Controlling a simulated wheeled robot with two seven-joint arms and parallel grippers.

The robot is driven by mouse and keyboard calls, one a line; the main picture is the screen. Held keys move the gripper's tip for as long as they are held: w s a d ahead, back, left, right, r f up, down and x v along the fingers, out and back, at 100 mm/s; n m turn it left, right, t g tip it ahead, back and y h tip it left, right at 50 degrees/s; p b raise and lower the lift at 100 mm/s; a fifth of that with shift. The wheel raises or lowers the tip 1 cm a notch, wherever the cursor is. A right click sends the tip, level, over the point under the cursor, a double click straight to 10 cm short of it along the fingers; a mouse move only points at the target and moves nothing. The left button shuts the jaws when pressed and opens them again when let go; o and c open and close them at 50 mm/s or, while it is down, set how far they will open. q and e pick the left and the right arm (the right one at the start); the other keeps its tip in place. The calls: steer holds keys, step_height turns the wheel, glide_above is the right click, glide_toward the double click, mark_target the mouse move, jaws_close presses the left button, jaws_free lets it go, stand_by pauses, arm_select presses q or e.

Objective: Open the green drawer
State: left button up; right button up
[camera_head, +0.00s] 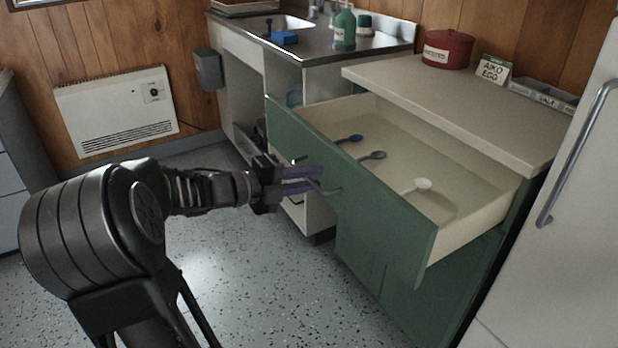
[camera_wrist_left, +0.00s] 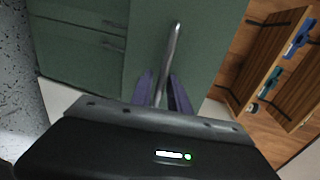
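The green drawer (camera_head: 350,190) is pulled well out of the counter unit, its pale inside showing. In it lie a blue spoon (camera_head: 349,139), a grey spoon (camera_head: 372,155) and a white spoon (camera_head: 416,185). My left gripper (camera_head: 318,180), with purple fingers, is at the drawer's front. My right gripper is in neither view.
A worktop (camera_head: 450,105) with a red pot (camera_head: 447,49) overhangs the drawer's back. A white door with a long handle (camera_head: 575,150) stands close on the right. A sink unit is behind. The speckled floor (camera_head: 260,280) before the drawer is clear.

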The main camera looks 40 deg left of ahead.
arm_select(q)
steer(key=shift+o, duration=0.8)
steer(key=shift+s+r, duration=0.1)
steer(key=p+v, duration=0.1)
steer(key=v, duration=0.6)
steer(key=shift+s, duration=0.25)
steer(key=shift+a, duration=0.1)
